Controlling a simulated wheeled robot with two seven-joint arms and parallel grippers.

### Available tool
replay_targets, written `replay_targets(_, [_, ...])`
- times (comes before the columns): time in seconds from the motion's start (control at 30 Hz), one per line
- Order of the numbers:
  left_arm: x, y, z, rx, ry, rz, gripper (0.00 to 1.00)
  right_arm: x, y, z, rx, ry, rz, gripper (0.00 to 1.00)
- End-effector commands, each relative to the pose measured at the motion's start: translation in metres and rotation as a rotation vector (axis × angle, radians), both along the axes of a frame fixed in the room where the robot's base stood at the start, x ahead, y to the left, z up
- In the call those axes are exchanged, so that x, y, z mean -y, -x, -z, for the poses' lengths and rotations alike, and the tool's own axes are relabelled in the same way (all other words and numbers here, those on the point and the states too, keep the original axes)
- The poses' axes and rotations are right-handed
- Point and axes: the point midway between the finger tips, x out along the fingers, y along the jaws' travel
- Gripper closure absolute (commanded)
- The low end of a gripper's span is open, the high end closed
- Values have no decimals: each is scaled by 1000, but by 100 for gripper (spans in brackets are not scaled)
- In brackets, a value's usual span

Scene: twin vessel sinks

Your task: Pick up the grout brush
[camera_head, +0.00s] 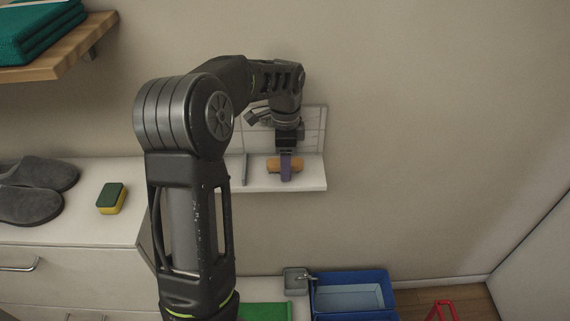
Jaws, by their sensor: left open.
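A small orange-brown thing, likely the grout brush (273,165), lies on a white wall shelf (312,182). My left arm reaches over from the front and bends down toward it. The far finger and the middle of the brush are hidden. My right gripper is out of view.
A white cabinet top (75,215) holds grey slippers (38,190) and a green-yellow sponge (111,198). A wooden shelf with teal towels (40,38) is at upper left. A blue bin (350,278) and a red object (441,310) are low down. The wall's right side is clear.

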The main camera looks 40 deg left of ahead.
Motion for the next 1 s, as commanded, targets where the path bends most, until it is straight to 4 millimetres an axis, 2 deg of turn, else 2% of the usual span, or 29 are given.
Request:
replay_targets(0.37, [0, 0, 0, 1, -1, 0, 43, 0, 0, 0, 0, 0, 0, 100])
replay_targets(1.0, [0, 0, -1, 0, 0, 0, 94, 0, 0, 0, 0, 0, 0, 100])
